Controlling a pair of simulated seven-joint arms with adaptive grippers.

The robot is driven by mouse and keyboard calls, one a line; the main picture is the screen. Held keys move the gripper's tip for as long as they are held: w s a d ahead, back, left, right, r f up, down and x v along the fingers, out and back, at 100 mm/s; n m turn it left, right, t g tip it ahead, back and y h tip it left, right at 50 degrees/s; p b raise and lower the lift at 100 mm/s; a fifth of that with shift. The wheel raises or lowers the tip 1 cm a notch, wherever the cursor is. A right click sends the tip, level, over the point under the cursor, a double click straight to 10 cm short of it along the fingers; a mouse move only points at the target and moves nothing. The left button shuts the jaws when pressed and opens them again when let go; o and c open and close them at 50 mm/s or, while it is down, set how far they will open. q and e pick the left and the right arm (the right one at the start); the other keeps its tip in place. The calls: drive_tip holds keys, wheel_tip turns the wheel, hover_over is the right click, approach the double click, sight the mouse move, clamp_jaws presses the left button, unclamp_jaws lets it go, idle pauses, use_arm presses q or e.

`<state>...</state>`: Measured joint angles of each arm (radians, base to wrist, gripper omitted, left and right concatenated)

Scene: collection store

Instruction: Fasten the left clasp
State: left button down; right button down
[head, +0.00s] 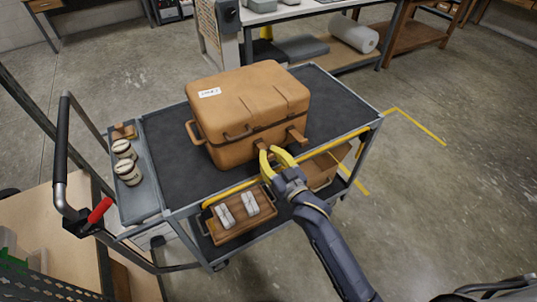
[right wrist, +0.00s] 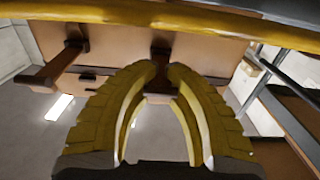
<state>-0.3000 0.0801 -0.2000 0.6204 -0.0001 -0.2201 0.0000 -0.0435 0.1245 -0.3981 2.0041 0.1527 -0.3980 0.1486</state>
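A tan case (head: 245,110) stands on the dark top of a cart with its lid down. Its left clasp (head: 262,143) is on the front, and the right clasp (head: 297,135) juts out from the front. My right gripper (head: 268,151) is at the left clasp, its yellow fingertips close together around it. The right wrist view shows the left clasp (right wrist: 160,48) between the fingertips (right wrist: 165,68), which partly hide it. The right clasp (right wrist: 50,66) sits off to the left there. My left gripper is not in view.
The cart's yellow front rail (head: 235,190) runs beneath my right gripper. Two pale jars (head: 128,172) stand in the cart's left tray. A wooden tray (head: 240,217) with light objects is on the lower shelf. The cart top right of the case is clear.

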sight(259, 142)
drive_tip(key=shift+r, duration=0.15)
idle(0.6)
drive_tip(key=shift+w+a+r+g+h, duration=0.15)
drive_tip(key=shift+r+g+h, duration=0.3)
drive_tip(key=shift+g, duration=0.35)
drive_tip(key=shift+w+d+r+g+h, duration=0.1)
drive_tip(key=shift+r+g+h, duration=0.25)
drive_tip(key=shift+r+g, duration=0.35)
drive_tip(key=shift+w+a+r+g+h, duration=0.2)
drive_tip(key=shift+r+g+h, duration=0.1)
drive_tip(key=shift+g, duration=0.5)
drive_tip(key=shift+w+a+r+g+h, duration=0.1)
drive_tip(key=shift+w+r+g+h, duration=0.15)
drive_tip(key=shift+g, duration=0.55)
